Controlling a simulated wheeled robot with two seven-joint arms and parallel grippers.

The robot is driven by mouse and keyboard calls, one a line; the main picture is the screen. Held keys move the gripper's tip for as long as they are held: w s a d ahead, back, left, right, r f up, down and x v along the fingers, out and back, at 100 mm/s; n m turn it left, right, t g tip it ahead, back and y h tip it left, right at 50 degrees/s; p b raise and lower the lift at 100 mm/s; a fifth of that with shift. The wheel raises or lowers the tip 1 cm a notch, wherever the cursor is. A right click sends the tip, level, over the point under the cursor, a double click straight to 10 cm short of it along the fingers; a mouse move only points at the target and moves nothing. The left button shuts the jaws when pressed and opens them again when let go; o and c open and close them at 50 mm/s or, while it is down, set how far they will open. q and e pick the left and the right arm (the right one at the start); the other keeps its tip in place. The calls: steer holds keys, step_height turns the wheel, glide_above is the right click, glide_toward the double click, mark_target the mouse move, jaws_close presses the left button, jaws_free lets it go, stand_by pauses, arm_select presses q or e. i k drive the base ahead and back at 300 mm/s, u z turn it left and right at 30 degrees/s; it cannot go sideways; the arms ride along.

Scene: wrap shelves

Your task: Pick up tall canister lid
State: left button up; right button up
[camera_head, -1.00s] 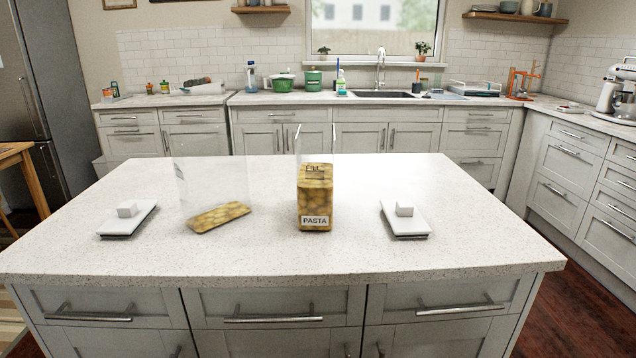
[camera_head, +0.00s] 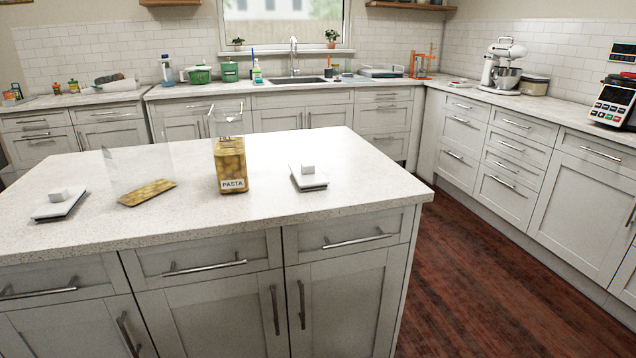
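Two white canister lids with block-shaped knobs lie flat on the island top. One lid (camera_head: 309,179) is right of the tall canister, the other lid (camera_head: 59,206) is at the left end. I cannot tell from looks which belongs to the tall canister. The tall clear canister (camera_head: 230,165), labelled PASTA, stands upright and open, filled with yellow-brown pasta in its lower part. A second clear container (camera_head: 148,192) stands to its left with a shallow layer of contents. Neither of my grippers is in view.
The speckled island countertop (camera_head: 350,160) has free room to the right of the right lid. Dark wooden floor (camera_head: 480,270) is open right of the island. Counters with a stand mixer (camera_head: 502,66) and a sink (camera_head: 294,80) line the walls.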

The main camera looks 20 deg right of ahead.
mark_target(317, 180)
steer(key=z, duration=2.5)
steer(key=i, duration=1.7)
steer(key=u, duration=1)
